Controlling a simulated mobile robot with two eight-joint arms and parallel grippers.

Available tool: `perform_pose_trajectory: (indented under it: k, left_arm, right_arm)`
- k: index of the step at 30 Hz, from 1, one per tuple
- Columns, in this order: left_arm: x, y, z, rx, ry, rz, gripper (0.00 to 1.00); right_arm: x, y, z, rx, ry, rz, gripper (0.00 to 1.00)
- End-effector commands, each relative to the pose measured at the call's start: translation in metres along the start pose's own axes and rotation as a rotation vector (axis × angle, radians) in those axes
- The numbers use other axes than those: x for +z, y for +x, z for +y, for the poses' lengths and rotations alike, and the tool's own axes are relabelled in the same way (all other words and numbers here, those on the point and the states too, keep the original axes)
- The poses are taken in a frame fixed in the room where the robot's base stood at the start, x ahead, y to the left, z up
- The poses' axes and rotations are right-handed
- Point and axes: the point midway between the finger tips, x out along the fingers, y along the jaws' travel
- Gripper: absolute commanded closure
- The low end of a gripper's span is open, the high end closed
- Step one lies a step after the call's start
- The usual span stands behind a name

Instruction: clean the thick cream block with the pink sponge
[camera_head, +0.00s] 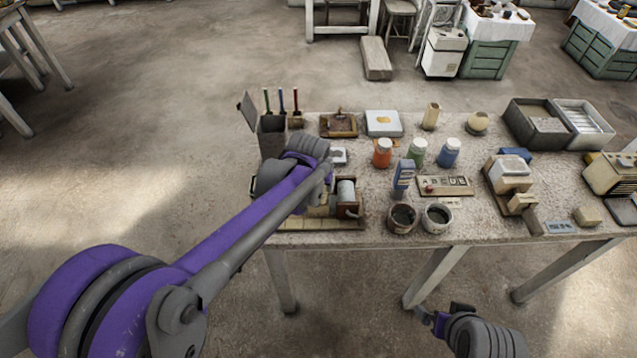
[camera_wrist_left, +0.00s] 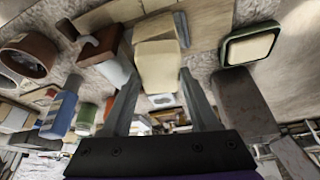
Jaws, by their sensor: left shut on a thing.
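My left gripper (camera_wrist_left: 160,90) is shut on a pale cream block (camera_wrist_left: 158,65), which sits between its two fingers. I see no pink on it. A tan, flatter piece (camera_wrist_left: 155,25) lies just past the held block; I cannot tell whether they touch. A green-rimmed dish (camera_wrist_left: 250,46) with a cream filling is to the right in the left wrist view. In the head view my own arm hides the left gripper and its load. Nothing clearly reads as a pink sponge. My right gripper (camera_head: 441,314) is off the table's front edge, its jaws unclear.
Close to the left gripper are a white roller in a brown holder (camera_head: 347,192) and a dark box (camera_head: 272,140) with upright coloured sticks. Two round pots (camera_head: 437,218), several jars and a blue bottle (camera_head: 404,176) stand to the right.

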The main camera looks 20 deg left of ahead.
Motion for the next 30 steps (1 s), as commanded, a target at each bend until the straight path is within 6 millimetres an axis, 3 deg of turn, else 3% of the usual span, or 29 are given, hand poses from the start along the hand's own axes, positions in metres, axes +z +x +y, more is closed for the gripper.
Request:
perform_pose_trajectory:
  k: [30]
  left_arm:
    - [0.0089,0.0073,0.0000,0.000,0.000,-0.001,0.84]
  right_arm:
    - [0.0062,0.0065,0.0000,0.000,0.000,-0.005,0.03]
